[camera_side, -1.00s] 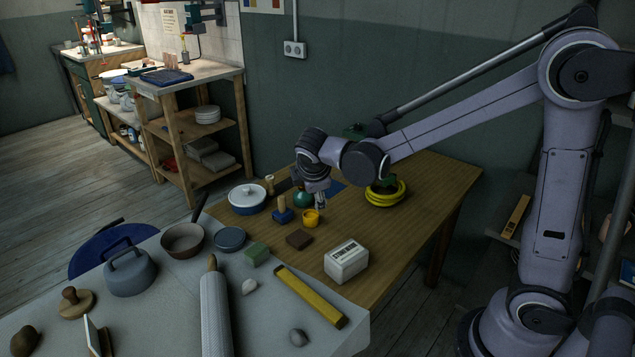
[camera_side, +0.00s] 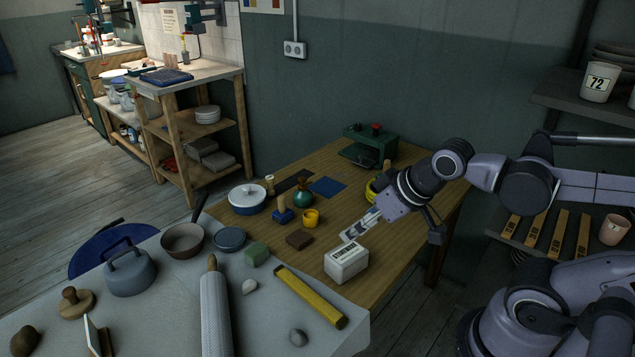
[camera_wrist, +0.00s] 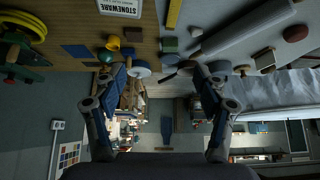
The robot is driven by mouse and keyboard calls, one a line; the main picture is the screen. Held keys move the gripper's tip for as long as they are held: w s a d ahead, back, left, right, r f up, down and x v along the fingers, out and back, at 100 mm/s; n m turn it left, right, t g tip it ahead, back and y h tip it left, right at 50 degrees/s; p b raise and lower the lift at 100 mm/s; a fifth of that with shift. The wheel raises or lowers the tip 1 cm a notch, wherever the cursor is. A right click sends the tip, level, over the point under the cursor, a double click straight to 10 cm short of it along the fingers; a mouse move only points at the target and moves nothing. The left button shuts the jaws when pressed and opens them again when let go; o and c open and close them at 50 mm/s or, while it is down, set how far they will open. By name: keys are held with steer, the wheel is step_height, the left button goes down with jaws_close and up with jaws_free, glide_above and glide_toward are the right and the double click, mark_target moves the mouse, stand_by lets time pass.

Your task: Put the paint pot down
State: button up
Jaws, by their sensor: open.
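The small yellow paint pot (camera_side: 311,218) stands upright on the wooden table (camera_side: 385,262), between a blue-based stamp (camera_side: 283,215) and a dark brown block (camera_side: 299,239). It also shows in the wrist view (camera_wrist: 113,43), where the scene is upside down. My gripper (camera_side: 352,234) is to the right of the pot and apart from it, in line with the white stoneware block (camera_side: 346,262) in the side view. In the wrist view my two fingers (camera_wrist: 158,72) are spread wide with nothing between them.
A green bottle (camera_side: 303,197) and a blue-and-white lidded pot (camera_side: 247,198) stand left of and behind the paint pot. A green machine (camera_side: 368,148) is at the back. A yellow coil (camera_side: 371,191) is partly hidden by my wrist. A grey worktop (camera_side: 180,285) is in front.

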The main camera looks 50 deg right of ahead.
stand_by(0.4)
steer(key=t, duration=0.2)
glide_above(311, 215)
steer(key=s+a, duration=0.2)
steer(key=s, duration=0.7)
step_height(311, 215, down, 17)
steer(key=shift+d+x, duration=0.2)
steer(key=shift+x, duration=5.2)
steer(key=shift+c, duration=0.3)
